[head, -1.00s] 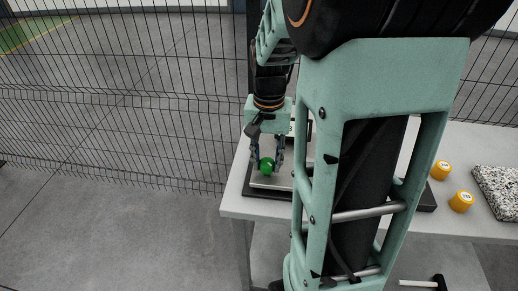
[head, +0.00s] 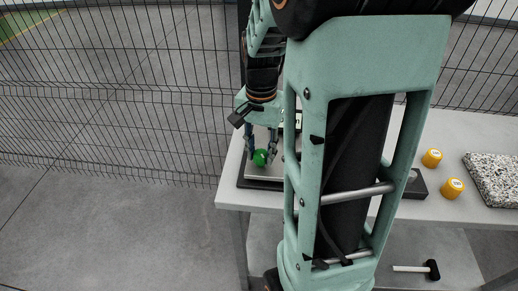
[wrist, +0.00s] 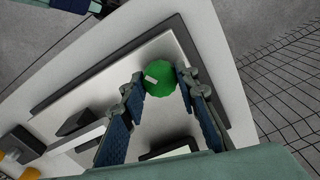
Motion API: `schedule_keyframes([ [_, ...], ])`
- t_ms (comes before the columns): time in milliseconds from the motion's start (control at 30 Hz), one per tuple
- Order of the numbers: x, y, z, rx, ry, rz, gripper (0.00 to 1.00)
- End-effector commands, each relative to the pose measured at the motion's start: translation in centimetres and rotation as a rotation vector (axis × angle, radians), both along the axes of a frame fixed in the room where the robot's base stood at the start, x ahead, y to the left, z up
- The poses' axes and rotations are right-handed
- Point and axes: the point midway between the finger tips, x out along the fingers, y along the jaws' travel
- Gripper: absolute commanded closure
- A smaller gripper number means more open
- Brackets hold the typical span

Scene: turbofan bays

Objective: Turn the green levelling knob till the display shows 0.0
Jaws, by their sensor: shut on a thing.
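The green levelling knob (head: 261,158) is at the front left of a flat device with a light plate and dark rim (head: 243,182) on the table. My gripper (head: 261,156) points down with its fingers on either side of the knob, shut on it. In the wrist view the knob (wrist: 168,82) is round, with a small pale mark on its top, and sits between both fingertips (wrist: 161,83). The display (head: 297,119) shows only in part behind my arm, and its reading cannot be made out.
The grey table (head: 470,135) also holds two yellow weights (head: 432,158) (head: 452,188) and a speckled stone slab (head: 495,176) at the right. A hammer (head: 431,269) lies lower down, below the tabletop. A wire mesh fence (head: 110,100) stands behind and to the left.

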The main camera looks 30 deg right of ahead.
Motion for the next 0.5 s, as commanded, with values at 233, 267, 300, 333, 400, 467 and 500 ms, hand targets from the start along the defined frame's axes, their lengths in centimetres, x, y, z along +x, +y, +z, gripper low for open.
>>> schedule_keyframes([
  [233,0.04,-0.02,0.05,0.0,-0.001,0.001,0.54],
  [267,0.04,-0.02,0.04,0.0,-0.001,0.001,0.54],
  [300,0.03,-0.02,0.04,-0.001,-0.001,0.001,0.54],
  [333,0.03,-0.02,0.03,-0.001,-0.001,0.001,0.54],
  [400,0.02,-0.01,0.03,-0.001,-0.001,0.001,0.54],
  [467,0.03,-0.01,0.11,0.0,-0.001,0.001,0.54],
  [500,0.05,-0.01,0.27,0.0,-0.001,0.001,0.54],
])
